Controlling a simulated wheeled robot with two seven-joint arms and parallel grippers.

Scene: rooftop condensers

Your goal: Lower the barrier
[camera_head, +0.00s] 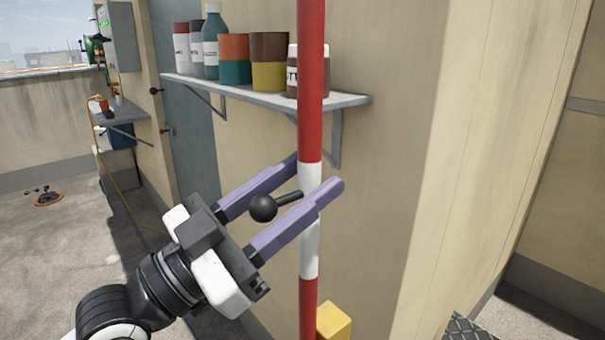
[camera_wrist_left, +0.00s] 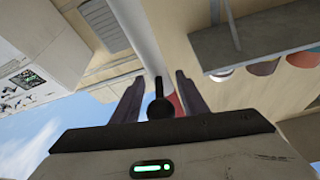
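The barrier is a red and white striped pole (camera_head: 310,90) standing upright in the head view. A black ball-ended handle (camera_head: 263,208) sticks out from its white band. My left gripper (camera_head: 316,174) is open, with its two purple fingers spread on either side of the handle. One finger passes behind the pole in the picture and the other crosses in front. In the left wrist view the handle (camera_wrist_left: 160,107) sits between the fingers with gaps on both sides, apart from them. The pole's lower end is cut off by the frame. My right gripper is not in view.
A wall shelf (camera_head: 350,100) with bottles and coloured pots is close behind the pole. A yellow block (camera_head: 333,320) is low beside the pole. Open concrete floor (camera_head: 60,260) lies at the left.

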